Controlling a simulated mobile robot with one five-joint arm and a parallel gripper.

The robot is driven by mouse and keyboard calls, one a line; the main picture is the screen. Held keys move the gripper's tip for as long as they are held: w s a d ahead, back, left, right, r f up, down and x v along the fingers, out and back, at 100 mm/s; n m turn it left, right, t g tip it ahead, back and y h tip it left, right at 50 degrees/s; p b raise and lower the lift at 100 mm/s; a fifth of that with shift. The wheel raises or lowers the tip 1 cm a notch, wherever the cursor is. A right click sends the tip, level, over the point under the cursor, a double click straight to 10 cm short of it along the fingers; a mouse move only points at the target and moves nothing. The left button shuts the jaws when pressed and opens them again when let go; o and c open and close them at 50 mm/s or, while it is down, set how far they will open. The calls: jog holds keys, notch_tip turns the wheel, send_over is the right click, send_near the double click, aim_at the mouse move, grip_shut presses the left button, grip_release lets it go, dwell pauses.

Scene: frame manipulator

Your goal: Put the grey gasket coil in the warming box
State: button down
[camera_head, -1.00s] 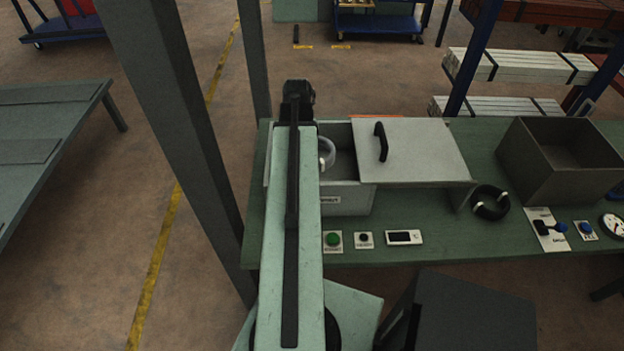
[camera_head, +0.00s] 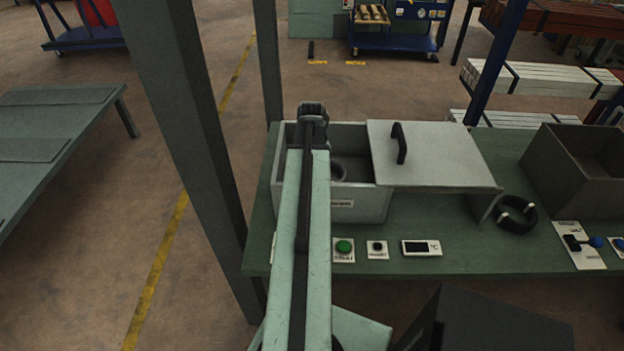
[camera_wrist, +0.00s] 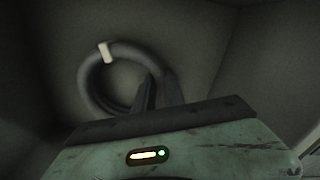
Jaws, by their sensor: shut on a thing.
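The warming box (camera_head: 358,207) is a grey metal box on the green bench, with its pale lid (camera_head: 445,158) slid to the right. The left part of its opening is uncovered. The grey gasket coil (camera_wrist: 91,88) is a ring with a white tie, inside the box in the wrist view. Part of it shows through the opening in the head view (camera_head: 341,170). My gripper (camera_wrist: 158,84) is shut on the coil's right side, inside the box. Whether the coil touches the floor is unclear.
A black coil with white ties (camera_head: 516,216) lies right of the box, near an open grey bin (camera_head: 566,180). A green button (camera_head: 344,246), a black button (camera_head: 377,248) and a display (camera_head: 421,248) sit in front. A grey post (camera_head: 190,140) stands left.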

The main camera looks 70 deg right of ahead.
jog(key=shift+f, duration=0.2)
jog(key=c, duration=1.4)
grip_release()
notch_tip(320, 180, up, 12)
jog(key=p, duration=1.2)
jog(key=shift+r, duration=0.2)
